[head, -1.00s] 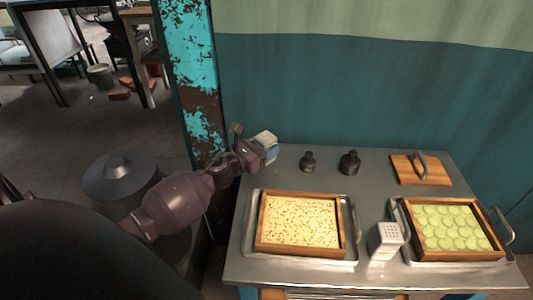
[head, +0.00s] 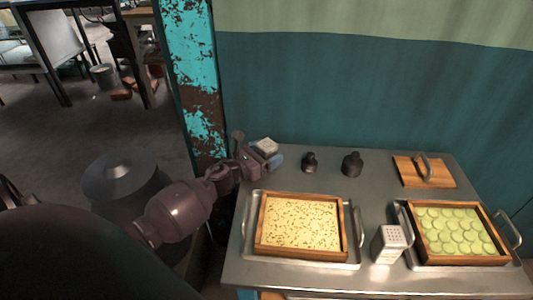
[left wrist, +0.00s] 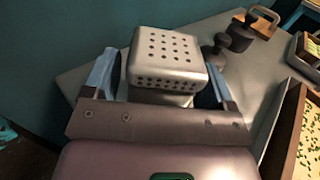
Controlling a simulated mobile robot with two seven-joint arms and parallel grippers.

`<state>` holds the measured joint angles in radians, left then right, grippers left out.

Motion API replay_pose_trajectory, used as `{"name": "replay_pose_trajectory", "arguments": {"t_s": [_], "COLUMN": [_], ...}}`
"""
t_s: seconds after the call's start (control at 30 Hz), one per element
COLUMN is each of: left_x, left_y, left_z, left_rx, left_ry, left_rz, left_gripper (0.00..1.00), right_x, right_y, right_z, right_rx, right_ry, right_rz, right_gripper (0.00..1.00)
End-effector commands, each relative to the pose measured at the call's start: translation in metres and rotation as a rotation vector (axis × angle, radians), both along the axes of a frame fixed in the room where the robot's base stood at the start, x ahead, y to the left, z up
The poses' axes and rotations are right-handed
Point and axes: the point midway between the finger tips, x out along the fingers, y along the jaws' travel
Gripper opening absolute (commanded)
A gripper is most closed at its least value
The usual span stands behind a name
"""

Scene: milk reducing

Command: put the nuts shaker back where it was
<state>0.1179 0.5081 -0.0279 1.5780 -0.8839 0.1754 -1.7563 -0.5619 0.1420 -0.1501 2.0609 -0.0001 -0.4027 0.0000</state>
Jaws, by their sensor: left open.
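The nuts shaker (head: 267,145), a metal box with a perforated top, is at the back left corner of the table in the head view. It shows large in the left wrist view (left wrist: 165,48), its holed top facing up. My left gripper (head: 266,153) is open around it, with one blue finger on each side; in the left wrist view the fingers (left wrist: 163,85) flank its body. A small gap shows beside its right side. Its lower part is hidden by the gripper, so I cannot tell surely whether its base touches the table. My right gripper is not in view.
A framed tray with nut-sprinkled filling (head: 300,223) lies front left, and one with green slices (head: 455,230) front right. A holed metal box (head: 388,243) stands between them. Two dark weights (head: 351,164) and a wooden lid (head: 424,171) are behind. A painted post (head: 192,80) stands left.

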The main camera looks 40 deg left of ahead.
Motion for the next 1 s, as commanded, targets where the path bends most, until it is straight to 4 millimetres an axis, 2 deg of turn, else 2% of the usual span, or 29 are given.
{"name": "replay_pose_trajectory", "arguments": {"t_s": [0.17, 0.4, 0.7, 1.0], "left_x": [-0.001, -0.038, -0.088, -0.115], "left_y": [0.0, 0.009, 0.021, 0.027], "left_z": [0.007, 0.002, 0.002, 0.003], "left_rx": [0.001, 0.0, 0.0, 0.0], "left_ry": [-0.002, 0.003, 0.002, 0.001], "left_rz": [0.0, 0.002, 0.001, 0.0], "left_gripper": [0.79, 0.79, 0.79, 0.79], "right_x": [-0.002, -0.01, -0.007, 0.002], "right_y": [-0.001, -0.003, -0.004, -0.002], "right_z": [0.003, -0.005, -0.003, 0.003], "right_rx": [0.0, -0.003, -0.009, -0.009], "right_ry": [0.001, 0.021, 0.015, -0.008], "right_rz": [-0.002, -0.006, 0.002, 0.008], "right_gripper": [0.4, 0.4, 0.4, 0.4]}}
